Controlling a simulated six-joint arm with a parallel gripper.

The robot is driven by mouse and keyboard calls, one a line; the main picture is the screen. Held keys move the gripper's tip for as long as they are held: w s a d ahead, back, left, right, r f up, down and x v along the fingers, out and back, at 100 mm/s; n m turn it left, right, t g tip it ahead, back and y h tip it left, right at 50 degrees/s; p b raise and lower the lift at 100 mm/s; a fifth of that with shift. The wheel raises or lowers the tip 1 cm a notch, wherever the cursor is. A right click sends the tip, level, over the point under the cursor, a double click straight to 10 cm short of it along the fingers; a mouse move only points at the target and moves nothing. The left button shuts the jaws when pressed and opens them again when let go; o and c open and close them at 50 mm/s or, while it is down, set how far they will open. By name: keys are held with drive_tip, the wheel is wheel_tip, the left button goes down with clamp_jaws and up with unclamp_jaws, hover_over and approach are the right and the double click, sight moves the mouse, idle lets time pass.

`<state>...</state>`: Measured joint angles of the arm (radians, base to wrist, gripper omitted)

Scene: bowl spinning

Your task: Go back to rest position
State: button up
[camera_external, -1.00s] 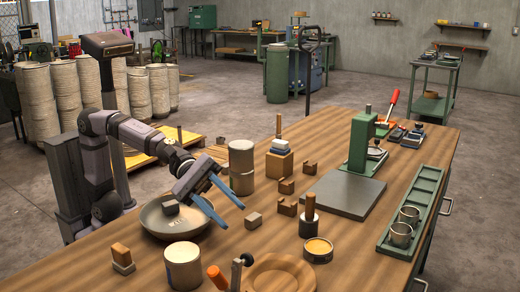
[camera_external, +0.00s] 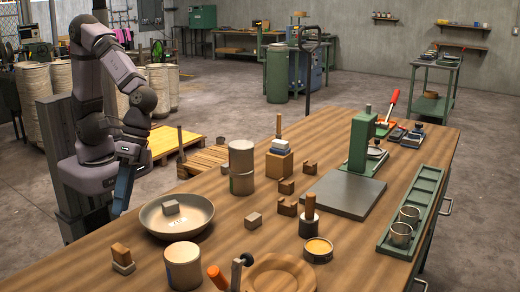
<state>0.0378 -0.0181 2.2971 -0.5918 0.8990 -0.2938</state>
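My gripper (camera_external: 121,208) hangs pointing down at the left, beside my arm's folded links and off the near-left edge of the table. Its blue fingers show edge-on, so I cannot tell whether they are open or shut. No object shows in it. A wide grey bowl (camera_external: 190,226) stands on the table to the right of my gripper, apart from it.
The wooden table (camera_external: 225,262) holds a white can (camera_external: 183,266), stacked cans (camera_external: 241,167), several small blocks, a dark plate (camera_external: 346,193) with a green press (camera_external: 361,142), and a green tray (camera_external: 412,210). Barrels (camera_external: 65,90) stand behind my arm.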

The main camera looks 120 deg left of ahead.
drive_tip(key=s+a+f+m+y, duration=0.1)
drive_tip(key=s+a+m, duration=0.1)
drive_tip(key=a, duration=0.1)
drive_tip(key=s+a+f+m+y+b, duration=0.1)
drive_tip(key=s+a+f+m+y, duration=0.1)
drive_tip(key=a, duration=0.2)
drive_tip(key=s+a+f+m+y, duration=0.1)
drive_tip(key=s+a+f+m, duration=0.1)
drive_tip(key=s+a, duration=0.1)
drive_tip(key=shift+a+f+m+g+y, duration=0.2)
drive_tip(key=shift+a+m+g+y, duration=0.15)
drive_tip(key=shift+a, duration=0.3)
drive_tip(key=shift+a+f+m+y, duration=0.1)
drive_tip(key=shift+a+m+y, duration=0.15)
drive_tip(key=shift+a+m, duration=0.15)
